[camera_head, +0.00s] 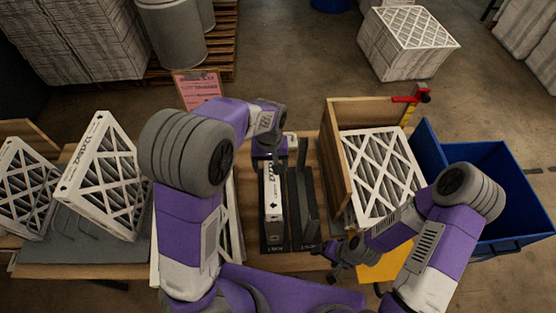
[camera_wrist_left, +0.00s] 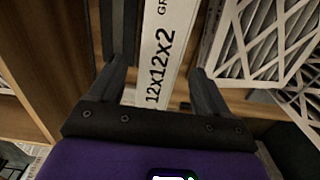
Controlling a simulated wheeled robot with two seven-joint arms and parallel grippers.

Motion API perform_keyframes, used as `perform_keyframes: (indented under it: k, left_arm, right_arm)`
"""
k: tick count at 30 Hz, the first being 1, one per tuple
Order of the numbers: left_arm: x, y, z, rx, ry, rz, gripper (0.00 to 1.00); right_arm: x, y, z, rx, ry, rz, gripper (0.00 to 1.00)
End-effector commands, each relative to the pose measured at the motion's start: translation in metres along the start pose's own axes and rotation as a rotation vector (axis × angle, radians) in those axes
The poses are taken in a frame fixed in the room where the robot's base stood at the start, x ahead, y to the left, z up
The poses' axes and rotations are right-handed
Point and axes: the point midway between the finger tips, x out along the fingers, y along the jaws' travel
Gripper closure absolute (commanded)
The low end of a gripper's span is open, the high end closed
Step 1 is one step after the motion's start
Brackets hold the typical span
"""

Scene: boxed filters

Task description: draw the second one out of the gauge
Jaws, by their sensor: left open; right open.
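The gauge (camera_head: 308,215) is a black slotted stand on the wooden table in the middle of the head view. A white filter (camera_head: 273,208) stands in its left slot, narrow edge up. In the left wrist view this filter (camera_wrist_left: 166,50) shows its edge printed 12x12x2. My left gripper (camera_head: 277,160) is open at the filter's far end. In the wrist view its fingers (camera_wrist_left: 159,75) lie one on either side of the filter's edge; I cannot tell whether they touch it. My right gripper (camera_head: 338,257) is open and empty, right of the gauge's near end.
Filters lean on a grey mat (camera_head: 90,250) at the left, and another (camera_head: 215,225) is partly hidden behind my left arm. A wooden box (camera_head: 343,165) holding a filter (camera_head: 380,170) stands right of the gauge. A blue bin (camera_head: 490,165) is further right.

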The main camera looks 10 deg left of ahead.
Motion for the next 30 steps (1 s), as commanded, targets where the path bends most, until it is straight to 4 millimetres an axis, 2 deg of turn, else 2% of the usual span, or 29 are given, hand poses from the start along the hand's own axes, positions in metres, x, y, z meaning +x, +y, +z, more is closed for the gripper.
perform_keyframes:
  k: [12,18,25,30]
  left_arm:
    - [0.058,0.002,0.000,0.004,0.000,-0.001,0.22]
    - [0.069,0.003,0.000,0.003,0.002,0.001,0.22]
    - [0.069,0.003,0.000,0.004,0.003,0.002,0.22]
    - [0.069,0.003,0.000,0.004,0.003,0.002,0.47]
  right_arm:
    - [0.002,0.001,0.000,0.000,0.000,0.000,0.22]
    - [0.003,0.001,0.000,0.000,0.000,0.000,0.22]
    - [0.003,0.001,0.000,0.000,0.000,0.000,0.22]
    - [0.003,0.001,0.000,0.000,0.000,0.000,0.22]
